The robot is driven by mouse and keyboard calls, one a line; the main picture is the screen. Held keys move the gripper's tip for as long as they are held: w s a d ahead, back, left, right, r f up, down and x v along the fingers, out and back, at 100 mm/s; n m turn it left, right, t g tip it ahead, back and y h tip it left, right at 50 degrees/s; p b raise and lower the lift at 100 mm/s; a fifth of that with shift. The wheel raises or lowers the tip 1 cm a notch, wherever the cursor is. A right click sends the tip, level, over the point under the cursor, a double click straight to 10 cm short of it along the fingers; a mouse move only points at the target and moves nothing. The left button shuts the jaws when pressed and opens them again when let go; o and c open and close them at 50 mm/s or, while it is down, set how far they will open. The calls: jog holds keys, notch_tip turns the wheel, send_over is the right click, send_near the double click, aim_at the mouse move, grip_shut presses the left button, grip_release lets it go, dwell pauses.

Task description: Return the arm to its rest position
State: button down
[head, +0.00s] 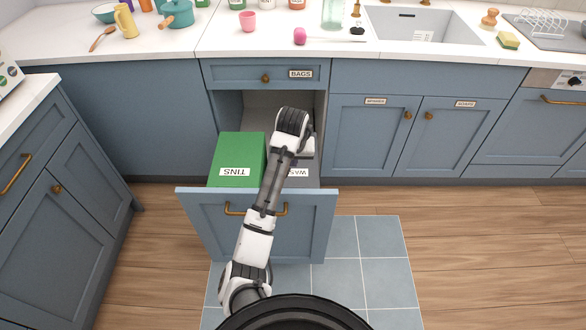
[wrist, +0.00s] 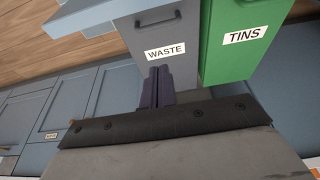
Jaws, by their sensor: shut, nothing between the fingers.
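My arm reaches out over an open pull-out drawer (head: 312,235) in the head view, with its wrist above the back part of the drawer. My gripper (wrist: 158,82) shows in the wrist view as two dark fingers pressed together with nothing between them. It appears in front of the grey bin labelled WASTE (wrist: 150,28); I cannot tell the exact gap.
A green bin labelled TINS (head: 232,152) stands in the drawer, left of the arm. The shut BAGS drawer (head: 240,76) and the worktop (head: 400,50) are beyond. A pink cup (head: 248,22) and a sink (head: 425,28) are up there. Floor at right (head: 480,240) is clear.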

jog(key=shift+s+r, duration=0.1)
jog(key=shift+r, duration=0.4)
